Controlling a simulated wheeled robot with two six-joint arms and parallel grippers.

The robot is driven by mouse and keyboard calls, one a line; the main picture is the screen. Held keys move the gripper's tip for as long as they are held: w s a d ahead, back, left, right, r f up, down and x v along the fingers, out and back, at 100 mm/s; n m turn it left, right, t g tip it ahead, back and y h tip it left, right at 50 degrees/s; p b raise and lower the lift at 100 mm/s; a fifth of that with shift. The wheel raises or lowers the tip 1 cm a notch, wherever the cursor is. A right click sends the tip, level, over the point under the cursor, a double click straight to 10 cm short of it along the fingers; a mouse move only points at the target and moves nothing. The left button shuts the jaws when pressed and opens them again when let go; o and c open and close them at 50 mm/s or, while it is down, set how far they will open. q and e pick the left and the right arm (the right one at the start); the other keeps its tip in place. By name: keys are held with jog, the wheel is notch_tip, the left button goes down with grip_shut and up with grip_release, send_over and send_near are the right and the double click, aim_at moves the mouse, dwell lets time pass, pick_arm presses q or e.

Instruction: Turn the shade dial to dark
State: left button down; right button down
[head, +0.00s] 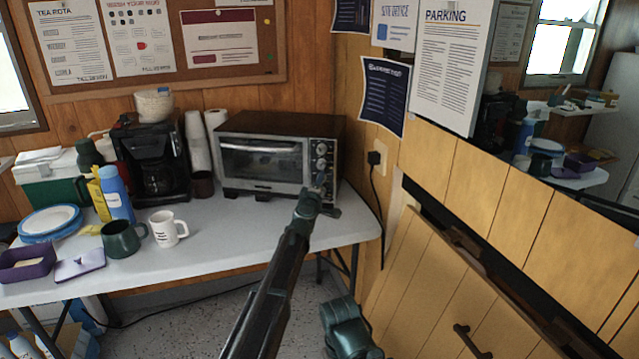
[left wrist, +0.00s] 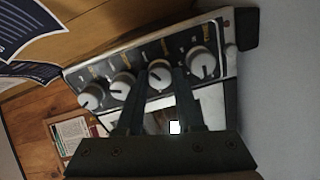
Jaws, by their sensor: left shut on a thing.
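The toaster oven (head: 262,160) stands at the right end of the white table, with a column of dials (head: 321,148) on the right of its front. My left gripper (head: 318,190) reaches the lower part of that column. In the left wrist view the panel lies sideways with several round pale dials. My left gripper (left wrist: 160,76) is shut on the third dial from the left (left wrist: 160,73), with one finger on each side. The dial's pointer shows as a dark line. The labels are too small to read, so I cannot tell which one is shade.
A coffee maker (head: 152,160), paper cups (head: 197,142) and a brown mug (head: 203,184) stand left of the oven. A white mug (head: 165,229) and green mug (head: 121,240) stand nearer the front. A power cord hangs on the wall at right. The table before the oven is clear.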

dwell(0.4)
pick_arm(q)
jog(key=c, duration=0.5)
grip_release()
jog(key=shift+c, duration=0.2)
